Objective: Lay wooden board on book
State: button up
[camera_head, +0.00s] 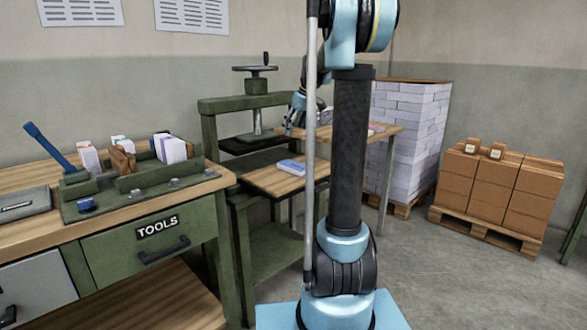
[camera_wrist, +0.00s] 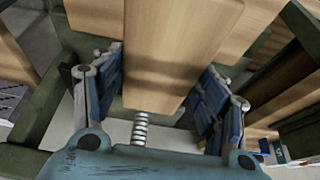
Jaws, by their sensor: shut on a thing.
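My gripper (camera_wrist: 160,95) is shut on a flat, light wooden board (camera_wrist: 165,50) in the wrist view. The blue finger pads lie along its two long sides, and its near end shows between them. In the head view my gripper (camera_head: 292,122) is beside the green press, partly behind my own arm; I cannot make out the held board there. A book (camera_head: 291,167) with blue and white on it lies on a wooden surface (camera_head: 268,183) at the press, below and apart from my gripper. I cannot identify this book surely in the wrist view.
The green screw press (camera_head: 207,108) stands around the work area, with a dark plate (camera_head: 240,144) above its bed. A workbench with a green tool tray (camera_head: 135,202) is at the left. A wooden table (camera_head: 385,131) is behind. Stacked pallets stand at the right; floor there is clear.

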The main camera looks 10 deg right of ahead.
send_over(292, 164)
jog(key=s+d, duration=0.1)
notch_tip(292, 164, down, 8)
jog(key=shift+s+f, duration=0.1)
jog(key=shift+s, duration=0.05)
jog(key=shift+f, duration=2.6)
jog(key=o, duration=1.1)
jog(key=shift+o, duration=0.2)
